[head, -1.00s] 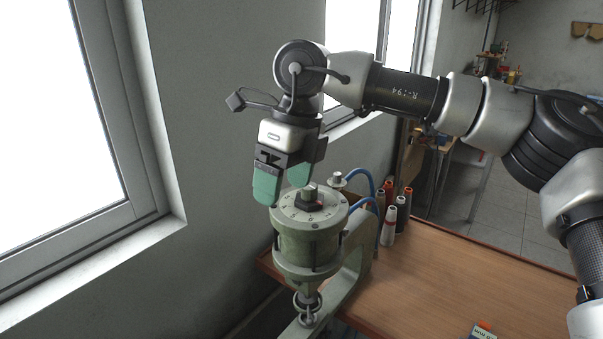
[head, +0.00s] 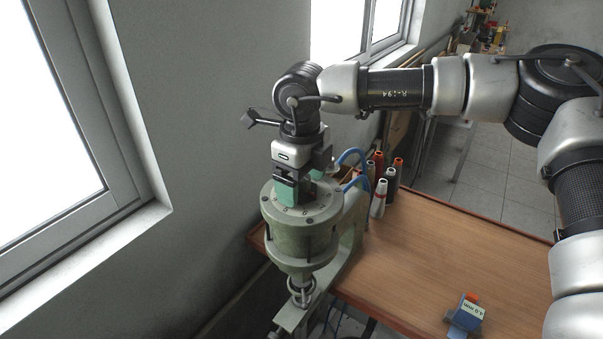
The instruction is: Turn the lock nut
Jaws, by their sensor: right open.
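My right gripper (head: 298,188) points down at the top of the green pneumatic press (head: 300,240). Its green fingers are at the round dial face (head: 312,214) on top of the press, where the lock nut stood in the earlier view. The nut is now hidden behind the fingers and gripper body. The fingers are open around that spot; whether they touch the nut cannot be seen. My left gripper is not in view.
The press stands at the left end of a wooden table (head: 440,250) with a red edge. The table's middle is clear.

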